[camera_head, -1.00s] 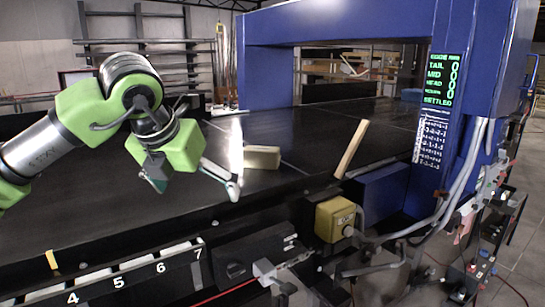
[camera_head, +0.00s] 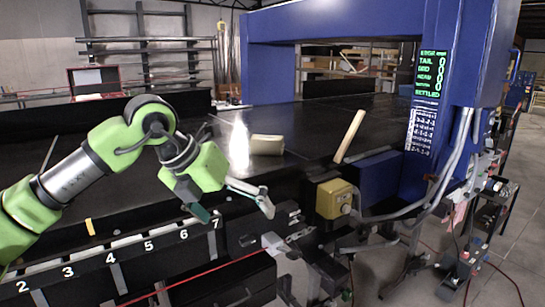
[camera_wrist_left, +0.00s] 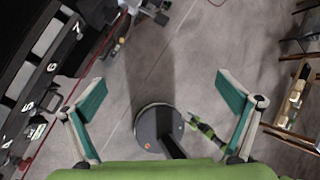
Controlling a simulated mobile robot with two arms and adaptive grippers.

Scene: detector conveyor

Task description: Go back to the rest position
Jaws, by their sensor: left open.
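My left gripper (camera_head: 236,212) is open and empty. It hangs in front of the conveyor's near side, close to the slot numbered 7. The tan block (camera_head: 267,145) lies on the black conveyor belt (camera_head: 315,118), behind and apart from the gripper. My right gripper cannot be made out.
A blue detector arch (camera_head: 270,75) spans the belt. A pale bar (camera_head: 349,137) leans near the belt's edge. A yellow box (camera_head: 336,199) and cables stand at the front right. Numbered slots (camera_head: 130,254) line the near side. An open red case (camera_head: 95,82) stands behind the belt.

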